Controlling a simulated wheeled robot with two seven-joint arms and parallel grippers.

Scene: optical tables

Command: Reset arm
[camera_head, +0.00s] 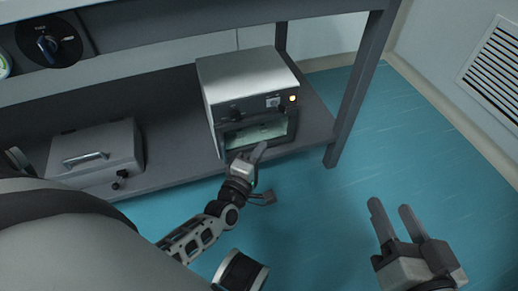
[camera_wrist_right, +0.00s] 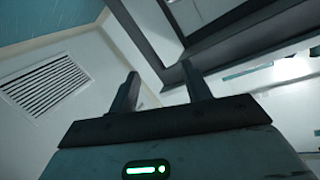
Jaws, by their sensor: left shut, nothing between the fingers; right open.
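My left gripper (camera_head: 256,153) is shut with nothing in it, in front of the metal box-shaped device (camera_head: 245,78) on the lower shelf. Its fingertips overlap the lower front of the device in the head view, near its window-like opening (camera_head: 258,134); I cannot tell whether they touch. My right gripper (camera_head: 393,216) is open and empty over the blue floor at the lower right. In the right wrist view its two fingers (camera_wrist_right: 162,92) stand apart with nothing between them.
A grey case with a handle (camera_head: 97,149) sits on the lower shelf (camera_head: 170,143) at the left. A table leg (camera_head: 357,85) stands right of the device. The blue floor (camera_head: 320,235) is clear. A wall vent (camera_head: 497,65) shows at the right.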

